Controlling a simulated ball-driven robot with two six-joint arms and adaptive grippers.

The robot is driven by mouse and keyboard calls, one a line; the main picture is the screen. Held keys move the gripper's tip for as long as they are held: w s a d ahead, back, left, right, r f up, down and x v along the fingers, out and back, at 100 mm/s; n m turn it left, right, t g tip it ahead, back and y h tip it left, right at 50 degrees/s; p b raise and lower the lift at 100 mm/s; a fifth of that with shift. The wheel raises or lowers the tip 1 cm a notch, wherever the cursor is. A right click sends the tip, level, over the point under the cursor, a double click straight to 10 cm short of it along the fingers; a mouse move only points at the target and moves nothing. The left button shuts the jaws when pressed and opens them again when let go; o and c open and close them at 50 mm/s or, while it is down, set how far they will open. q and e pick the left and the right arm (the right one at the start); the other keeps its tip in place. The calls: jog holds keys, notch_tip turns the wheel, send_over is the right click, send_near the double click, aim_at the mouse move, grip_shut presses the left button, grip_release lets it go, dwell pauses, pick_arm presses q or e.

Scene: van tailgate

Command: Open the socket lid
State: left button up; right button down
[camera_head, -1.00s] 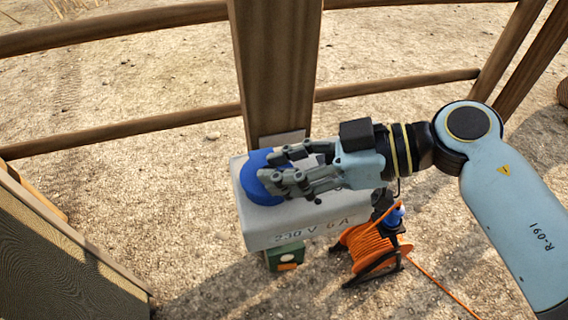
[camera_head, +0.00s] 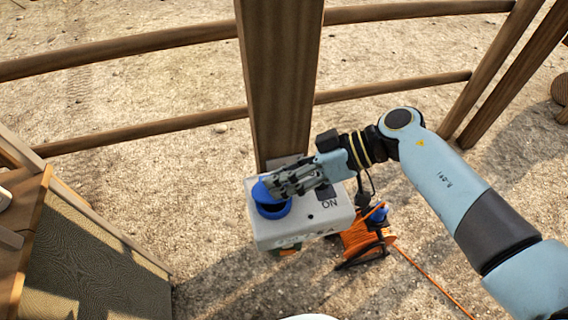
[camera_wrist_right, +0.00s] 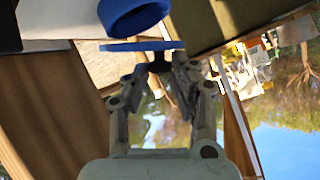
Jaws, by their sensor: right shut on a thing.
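A pale socket box (camera_head: 328,221) is fixed to a wooden post, with a round blue socket (camera_head: 274,211) on its top face. The blue socket lid (camera_head: 260,191) stands tilted up from the socket's ring, so a dark opening shows. My right gripper (camera_head: 275,186) reaches in from the right, shut on the lid's edge. In the right wrist view the lid (camera_wrist_right: 140,46) shows edge-on at the fingertips (camera_wrist_right: 160,64), with a gap between it and the blue ring (camera_wrist_right: 134,14). The fingers partly hide the lid in the head view. My left gripper is not in view.
The wooden post (camera_head: 280,80) rises behind the box, with fence rails (camera_head: 150,131) to both sides. An orange cable reel (camera_head: 362,238) stands on the ground below right. A wooden cabinet (camera_head: 80,250) is at the left.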

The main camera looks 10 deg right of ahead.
jog(key=shift+w+r+m+g+p, duration=0.4)
jog(key=shift+w+m+g+p, duration=0.25)
jog(key=shift+p, duration=0.75)
jog(key=c, duration=1.1)
grip_release()
jog(key=shift+c, duration=0.2)
jog(key=v, duration=1.2)
